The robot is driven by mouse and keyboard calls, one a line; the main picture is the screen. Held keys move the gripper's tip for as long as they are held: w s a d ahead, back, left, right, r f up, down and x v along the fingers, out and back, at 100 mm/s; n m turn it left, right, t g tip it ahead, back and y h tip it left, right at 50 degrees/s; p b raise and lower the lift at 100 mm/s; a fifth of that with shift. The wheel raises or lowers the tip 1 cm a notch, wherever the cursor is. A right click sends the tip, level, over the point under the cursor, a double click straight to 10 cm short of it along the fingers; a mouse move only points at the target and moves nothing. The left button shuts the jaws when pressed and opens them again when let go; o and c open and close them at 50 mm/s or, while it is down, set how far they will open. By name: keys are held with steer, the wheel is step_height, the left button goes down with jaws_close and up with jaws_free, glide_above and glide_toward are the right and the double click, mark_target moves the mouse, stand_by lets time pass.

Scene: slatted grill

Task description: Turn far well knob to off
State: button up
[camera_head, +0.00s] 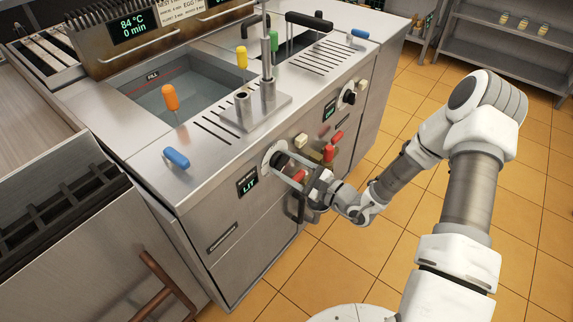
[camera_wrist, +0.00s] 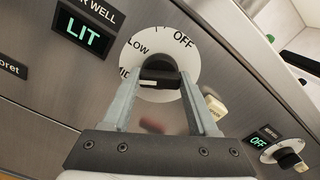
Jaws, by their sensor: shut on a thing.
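A black knob (camera_wrist: 158,66) sits on a white dial (camera_wrist: 190,62) marked OFF and LOW, on the steel front panel. In the head view the dial (camera_head: 272,152) is partly hidden by my gripper. My gripper (camera_wrist: 161,76) is shut on the knob, with one finger on each side of it. In the head view my gripper (camera_head: 290,168) reaches the panel from the right. The display beside this dial (camera_wrist: 82,37) reads LIT in green. Its label is cut to "R WELL", so I cannot tell which well it names.
A second knob (camera_head: 349,97) is further along the panel; its display (camera_wrist: 258,143) reads OFF. Red handles (camera_head: 329,153) and a beige button (camera_head: 301,139) are close to my gripper. Blue, orange and yellow handles stand on the countertop. The tiled floor (camera_head: 310,260) is open in front.

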steer(key=c, duration=0.4)
steer(key=m+p, duration=0.4)
steer(key=m, duration=0.1)
steer(key=shift+r+m, duration=0.15)
steer(key=shift+m, duration=0.15)
steer(key=m+p, duration=0.3)
steer(key=m, duration=0.3)
steer(key=shift+p, duration=0.35)
steer(key=m+p, duration=0.2)
steer(key=m, duration=0.4)
steer(key=shift+m, duration=0.3)
steer(key=m, duration=0.2)
steer(key=m+p, duration=0.1)
steer(key=m, duration=0.2)
steer(key=shift+f+m, duration=0.2)
steer(key=shift+m, duration=0.1)
